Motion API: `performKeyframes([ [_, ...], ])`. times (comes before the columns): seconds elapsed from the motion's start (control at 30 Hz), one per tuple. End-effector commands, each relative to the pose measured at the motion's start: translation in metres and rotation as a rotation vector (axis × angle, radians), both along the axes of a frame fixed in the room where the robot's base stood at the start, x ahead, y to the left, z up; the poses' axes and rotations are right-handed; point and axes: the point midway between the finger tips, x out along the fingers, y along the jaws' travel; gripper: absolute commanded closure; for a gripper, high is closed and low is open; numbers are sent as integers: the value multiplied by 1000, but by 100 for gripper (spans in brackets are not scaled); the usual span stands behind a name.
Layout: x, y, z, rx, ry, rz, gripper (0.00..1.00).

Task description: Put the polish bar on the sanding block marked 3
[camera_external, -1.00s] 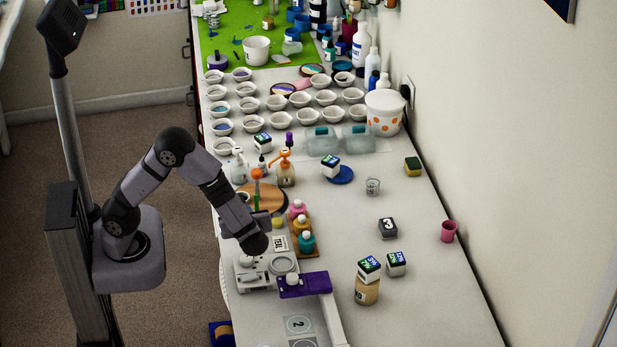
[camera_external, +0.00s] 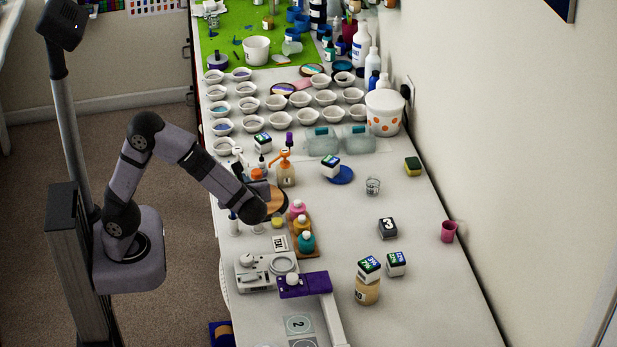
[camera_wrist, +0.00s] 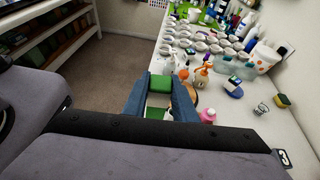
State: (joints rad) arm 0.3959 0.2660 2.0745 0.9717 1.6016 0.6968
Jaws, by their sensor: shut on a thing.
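My gripper (camera_wrist: 160,77) is shut on the polish bar (camera_wrist: 161,84), a green bar with a white band, held between the two blue fingers in the wrist view. In the external view my wrist hides most of the fingers, and I cannot make out the bar there. The sanding block marked 3 (camera_external: 388,228) is a dark block with a white patch and a 3 on top. It lies on the right half of the bench, well to the right of my gripper. It also shows at the lower right edge of the wrist view (camera_wrist: 285,158).
Pink, yellow and teal bottles (camera_external: 305,242) stand on a wooden tray close to my gripper. An orange pump bottle (camera_external: 286,172) stands behind. A labelled cube (camera_external: 396,263) and a cube-topped jar (camera_external: 367,290) are nearer than the block. Bench around the block is mostly clear.

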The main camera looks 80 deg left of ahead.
Motion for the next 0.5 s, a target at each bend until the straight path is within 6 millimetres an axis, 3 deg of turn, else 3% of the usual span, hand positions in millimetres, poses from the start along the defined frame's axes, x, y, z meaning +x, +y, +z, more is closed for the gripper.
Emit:
performKeyframes([
  [0.07, 0, 0, 15, -1, -5, 1, 100],
  [0.33, 48, 0, -2, 3, 2, -102, 100],
  [0.5, 91, -1, -13, 1, 1, -201, 100],
])
